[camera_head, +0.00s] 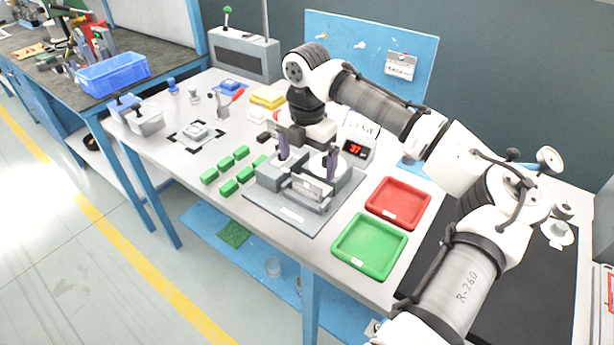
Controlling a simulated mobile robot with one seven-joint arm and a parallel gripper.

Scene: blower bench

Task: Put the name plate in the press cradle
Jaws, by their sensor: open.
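My gripper (307,161) is over the grey fixture on the bench, its two fingers spread apart and pointing down. The grey fixture (270,178), which looks like the press cradle, stands on a flat grey base plate (284,214). A small pale, tilted rectangular plate (311,187) shows at the front of the fixture, below and between the fingers. It looks like the name plate, but its markings are too small to read. I cannot tell whether it is seated or touching a finger. The gripper body hides the back of the fixture.
Several green blocks (229,187) lie left of the fixture. A red tray (398,203) and a green tray (370,246) are to the right. A display box (358,148) reading 37 stands close behind. A grey machine (244,54) and blue pegboard (335,30) are at the back.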

